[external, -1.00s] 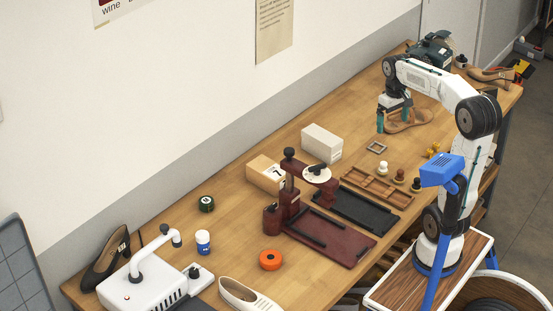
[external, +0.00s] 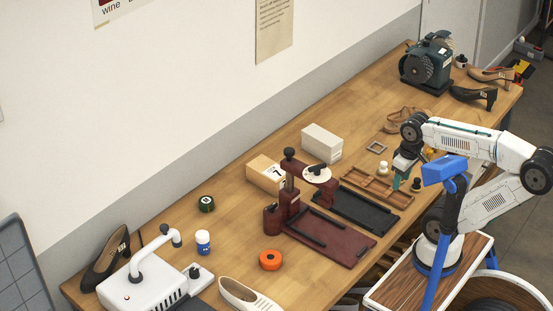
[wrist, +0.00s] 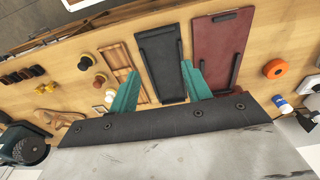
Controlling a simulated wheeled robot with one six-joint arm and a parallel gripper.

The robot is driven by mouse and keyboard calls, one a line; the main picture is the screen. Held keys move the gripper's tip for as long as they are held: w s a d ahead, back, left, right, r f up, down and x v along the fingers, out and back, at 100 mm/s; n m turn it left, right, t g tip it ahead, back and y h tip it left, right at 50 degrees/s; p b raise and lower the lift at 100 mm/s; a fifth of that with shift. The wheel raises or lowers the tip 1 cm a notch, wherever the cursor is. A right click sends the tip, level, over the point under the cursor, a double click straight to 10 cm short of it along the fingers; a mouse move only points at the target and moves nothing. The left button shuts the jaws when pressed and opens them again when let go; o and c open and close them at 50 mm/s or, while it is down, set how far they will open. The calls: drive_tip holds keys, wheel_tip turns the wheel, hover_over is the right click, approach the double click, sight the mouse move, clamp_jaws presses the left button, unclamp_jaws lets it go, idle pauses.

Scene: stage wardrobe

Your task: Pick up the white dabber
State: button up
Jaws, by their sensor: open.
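The white dabber (external: 382,167) stands upright on the table beside the wooden tray (external: 362,188), just left of my gripper in the external view. In the wrist view a pale knob that looks like the white dabber (wrist: 110,95) shows left of the left finger, partly close to its edge. My gripper (external: 405,181) is open and empty, above the right end of the wooden tray and the dark dabbers. Its teal fingers are spread apart in the wrist view (wrist: 160,90). One dark dabber (external: 417,185) shows beside the fingers; another is hidden behind them.
A black tray (external: 372,214) and a maroon press (external: 340,238) lie left of the wooden tray. A small square frame (external: 377,147), a tan sandal (external: 402,117) and a white box (external: 322,143) stand nearby. A dark green machine (external: 427,65) is at the far end.

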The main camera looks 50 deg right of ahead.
drive_tip(key=m+t+y, duration=0.7)
drive_tip(key=m+y, duration=0.1)
drive_tip(key=m, duration=1.8)
approach(386, 163)
drive_tip(key=s+a, duration=0.1)
drive_tip(key=s+a+f, duration=0.2)
drive_tip(key=shift+s+a, duration=0.25)
drive_tip(key=shift+a, duration=0.15)
drive_tip(key=w+d+m, duration=0.1)
drive_tip(key=w+d+m+t, duration=0.1)
drive_tip(key=shift+w+d+r+h, duration=0.35)
drive_tip(key=shift+h, duration=0.05)
drive_tip(key=shift+w+d+r+m+t, duration=0.15)
drive_tip(key=shift+w+r+m+t, duration=0.1)
drive_tip(key=shift+m+t, duration=0.2)
drive_tip(key=x, duration=0.8)
drive_tip(key=shift+s+f, duration=0.1)
drive_tip(key=shift+s, duration=0.15)
